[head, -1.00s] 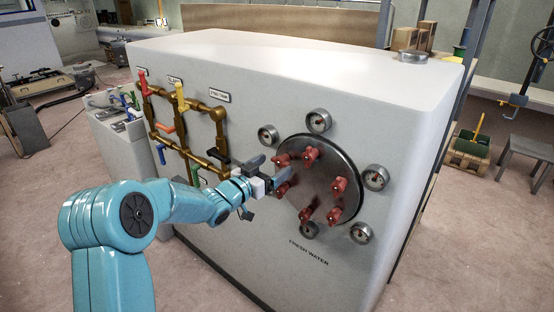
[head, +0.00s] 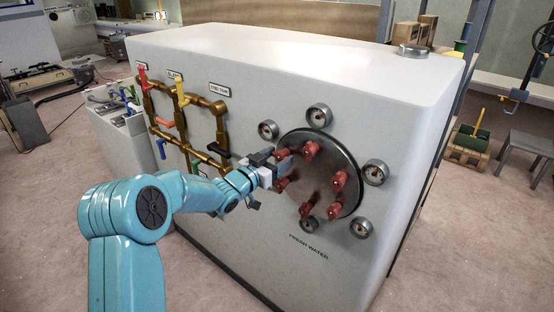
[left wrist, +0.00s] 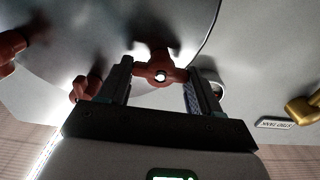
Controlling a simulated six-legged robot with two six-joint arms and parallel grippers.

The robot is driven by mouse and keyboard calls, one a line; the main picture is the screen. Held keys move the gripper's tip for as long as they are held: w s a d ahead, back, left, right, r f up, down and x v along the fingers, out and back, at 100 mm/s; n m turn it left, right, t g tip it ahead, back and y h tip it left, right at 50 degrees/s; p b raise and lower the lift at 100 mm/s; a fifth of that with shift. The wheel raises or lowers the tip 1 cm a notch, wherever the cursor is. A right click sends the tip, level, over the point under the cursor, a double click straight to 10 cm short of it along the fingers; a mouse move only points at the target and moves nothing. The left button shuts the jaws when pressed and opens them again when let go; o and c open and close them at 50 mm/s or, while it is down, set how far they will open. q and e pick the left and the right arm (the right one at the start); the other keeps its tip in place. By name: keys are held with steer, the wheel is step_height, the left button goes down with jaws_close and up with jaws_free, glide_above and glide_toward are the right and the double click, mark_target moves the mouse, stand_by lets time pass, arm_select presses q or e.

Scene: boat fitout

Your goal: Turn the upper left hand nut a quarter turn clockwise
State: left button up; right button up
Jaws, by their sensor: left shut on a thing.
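A round dark metal hatch cover (head: 325,172) sits on the front of the white tank. Several red winged nuts stand around its rim. The upper left hand nut (head: 278,154) is partly hidden by my left gripper (head: 287,165) in the head view. In the left wrist view this nut (left wrist: 160,70) lies between the two fingers of my left gripper (left wrist: 159,85), which is shut on it. Another red nut (head: 311,150) stands up and to the right, and one (head: 282,185) stands just below the gripper. My right gripper is not in view.
Round gauges, such as the upper left one (head: 268,130), surround the cover. Brass pipework (head: 185,135) with coloured valve handles is on the tank's left. The FRESH WATER label (head: 308,247) is below. The floor left of the tank is partly open.

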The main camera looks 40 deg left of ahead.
arm_select(q)
steer(key=m+b, duration=0.2)
steer(key=b, duration=0.1)
steer(key=m+b, duration=0.3)
steer(key=b, duration=0.1)
steer(key=m+b, duration=0.2)
steer(key=b, duration=0.1)
steer(key=shift+d+f+m, duration=0.15)
steer(key=shift+f+m, duration=0.15)
steer(key=m+b, duration=0.4)
steer(key=m, duration=0.1)
steer(key=shift+m+b, duration=0.3)
steer(key=m+b, duration=0.1)
steer(key=m, duration=0.2)
steer(key=shift+b, duration=0.35)
steer(key=shift+r+m+b, duration=0.1)
steer(key=shift+m+b, duration=0.4)
steer(key=shift+m, duration=0.5)
steer(key=o, duration=1.1)
steer(key=shift+c, duration=0.2)
